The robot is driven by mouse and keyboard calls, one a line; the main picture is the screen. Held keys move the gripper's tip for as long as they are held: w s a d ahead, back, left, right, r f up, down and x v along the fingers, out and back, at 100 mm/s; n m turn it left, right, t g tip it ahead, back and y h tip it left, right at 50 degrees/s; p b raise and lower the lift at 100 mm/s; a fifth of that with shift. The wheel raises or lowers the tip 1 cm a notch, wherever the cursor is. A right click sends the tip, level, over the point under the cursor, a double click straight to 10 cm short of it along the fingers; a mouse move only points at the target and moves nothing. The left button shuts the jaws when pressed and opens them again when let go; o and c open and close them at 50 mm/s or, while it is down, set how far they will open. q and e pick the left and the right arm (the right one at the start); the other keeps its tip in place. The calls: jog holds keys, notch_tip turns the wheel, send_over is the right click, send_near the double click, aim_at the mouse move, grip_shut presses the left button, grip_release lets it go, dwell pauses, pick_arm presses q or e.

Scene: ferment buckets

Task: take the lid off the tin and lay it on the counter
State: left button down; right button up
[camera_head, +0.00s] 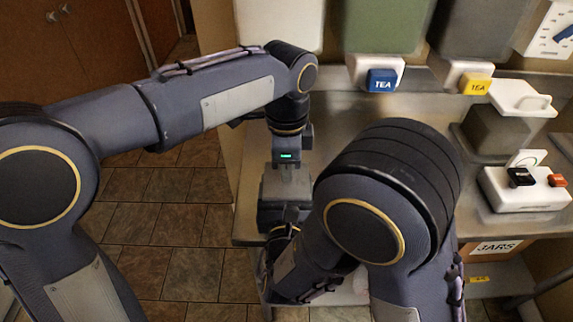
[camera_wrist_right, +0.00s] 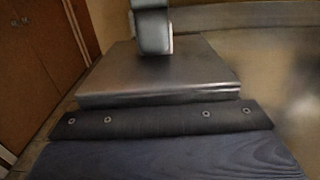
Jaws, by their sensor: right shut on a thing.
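A dark grey metal tin (camera_head: 271,187) is at the near left edge of the counter in the head view. Its flat metallic top (camera_wrist_right: 160,72) fills the middle of the right wrist view. My left gripper (camera_head: 288,173) points down at the tin's top, and its lower end also shows in the right wrist view (camera_wrist_right: 152,35). I cannot tell its jaw opening or whether the lid is apart from the tin. My right gripper (camera_wrist_right: 160,118) is close against the tin and shut on it. In the head view my right arm hides much of that gripper and the tin's lower part.
The metal counter (camera_head: 345,125) has free room behind and right of the tin. Large containers with a blue TEA tap (camera_head: 381,81) and a yellow TEA tap (camera_head: 475,84) stand at the back. A white device (camera_head: 525,197) and a JARS box (camera_head: 497,246) are at the right.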

pick_arm(q)
jog(key=shift+r, duration=0.15)
dwell(0.8)
jog(key=shift+r, duration=0.95)
jog(key=shift+r, duration=0.1)
jog(key=shift+r, duration=1.9)
pick_arm(e)
jog(key=o, duration=1.4)
